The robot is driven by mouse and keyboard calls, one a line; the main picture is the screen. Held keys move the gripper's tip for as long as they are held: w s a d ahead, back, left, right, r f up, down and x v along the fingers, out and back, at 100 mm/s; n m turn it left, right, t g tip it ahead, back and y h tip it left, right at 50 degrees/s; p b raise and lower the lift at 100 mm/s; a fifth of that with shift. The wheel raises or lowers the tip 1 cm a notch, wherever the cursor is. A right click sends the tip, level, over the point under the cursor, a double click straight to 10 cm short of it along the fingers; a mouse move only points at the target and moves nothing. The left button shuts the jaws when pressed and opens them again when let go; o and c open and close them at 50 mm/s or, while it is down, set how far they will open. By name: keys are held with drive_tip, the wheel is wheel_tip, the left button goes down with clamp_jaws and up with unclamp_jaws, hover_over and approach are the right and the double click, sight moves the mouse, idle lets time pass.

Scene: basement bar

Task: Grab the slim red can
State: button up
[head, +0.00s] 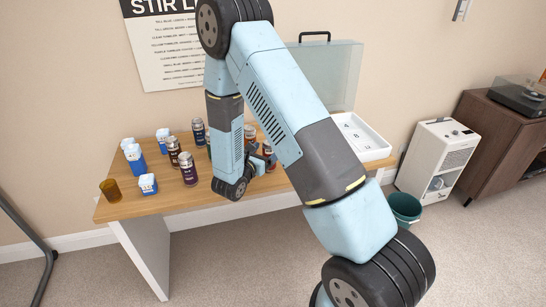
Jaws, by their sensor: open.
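Two reddish cans stand at the right part of the wooden table (160,207): one (250,132) behind my wrist and one (270,152) just right of my gripper. Both are partly hidden, and I cannot tell which is the slim one. My gripper (262,160) is open and low over the table, its fingers pointing right beside the nearer reddish can. The fingers are small and dark here, and I cannot tell whether they touch that can.
Purple (188,168) and dark (174,151) tumblers stand left of my wrist. Several blue-and-white cartons (136,158) and an amber cup (111,190) are at the left end. A white tray (372,146) is at the right, with a green bin (404,208) on the floor nearby.

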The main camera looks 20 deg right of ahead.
drive_tip(key=x, duration=0.6)
drive_tip(key=shift+w+a, duration=0.2)
drive_tip(key=shift+w, duration=0.1)
clamp_jaws()
idle(0.7)
